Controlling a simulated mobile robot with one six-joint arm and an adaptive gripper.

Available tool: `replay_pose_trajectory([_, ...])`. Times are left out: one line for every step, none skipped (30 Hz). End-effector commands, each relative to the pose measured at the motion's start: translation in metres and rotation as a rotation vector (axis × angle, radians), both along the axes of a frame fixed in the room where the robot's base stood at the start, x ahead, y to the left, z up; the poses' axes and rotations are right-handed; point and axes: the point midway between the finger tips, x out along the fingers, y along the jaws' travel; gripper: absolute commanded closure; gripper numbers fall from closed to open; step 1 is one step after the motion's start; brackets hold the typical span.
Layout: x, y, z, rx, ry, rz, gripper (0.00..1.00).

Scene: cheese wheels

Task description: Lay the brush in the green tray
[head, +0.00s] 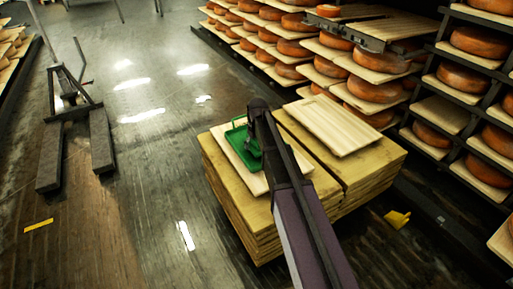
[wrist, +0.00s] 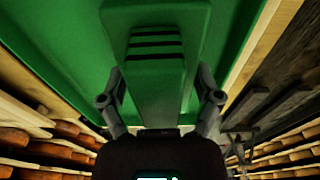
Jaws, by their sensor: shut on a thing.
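The green tray (head: 234,152) lies on a pale board on top of a stack of boards, partly covered by my arm in the head view. It fills much of the wrist view (wrist: 55,40). The brush looks like a green block with dark stripes (wrist: 156,75) in the wrist view. My gripper (wrist: 163,92) has one finger on each side of it and is shut on it. The brush appears over the tray; I cannot tell whether it touches the tray floor. In the head view, the gripper is small and mostly hidden by the arm.
A pale wooden board (head: 326,124) lies on the stack (head: 243,213) to the right of the tray. Shelves of orange cheese wheels (head: 376,88) stand at the right and back. A dark pallet truck (head: 76,120) stands at left.

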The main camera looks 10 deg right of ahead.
Motion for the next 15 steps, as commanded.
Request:
replay_pose_trajectory([0.0001, 0.0000, -0.0021, 0.000, 0.000, 0.000, 0.56])
replay_pose_trajectory([0.0001, 0.0000, -0.0021, 0.000, 0.000, 0.000, 0.56])
replay_pose_trajectory([0.0000, 0.0000, -0.0019, 0.000, 0.000, 0.000, 0.56])
replay_pose_trajectory([0.0000, 0.0000, -0.0017, 0.000, 0.000, 0.000, 0.56])
replay_pose_trajectory([0.0001, 0.0000, -0.0014, 0.000, 0.000, 0.000, 0.56])
replay_pose_trajectory([0.0000, 0.0001, -0.0013, 0.000, 0.000, 0.000, 0.56])
replay_pose_trajectory([0.0000, 0.0001, -0.0012, 0.000, 0.000, 0.000, 0.56])
replay_pose_trajectory([0.0000, 0.0001, -0.0012, 0.000, 0.000, 0.000, 0.56])
replay_pose_trajectory([0.0000, 0.0001, -0.0012, 0.000, 0.000, 0.000, 0.56])
replay_pose_trajectory([0.0000, 0.0001, -0.0013, 0.000, 0.000, 0.000, 0.56])
replay_pose_trajectory([0.0001, 0.0001, -0.0016, 0.000, 0.000, 0.000, 0.56])
replay_pose_trajectory([0.0000, 0.0001, -0.0025, 0.000, 0.000, 0.000, 0.56])
replay_pose_trajectory([0.0000, 0.0001, -0.0033, 0.000, 0.000, 0.000, 0.56])
replay_pose_trajectory([0.0000, 0.0001, -0.0042, 0.000, 0.000, 0.000, 0.56])
replay_pose_trajectory([0.0000, 0.0001, -0.0052, 0.000, 0.000, 0.000, 0.56])
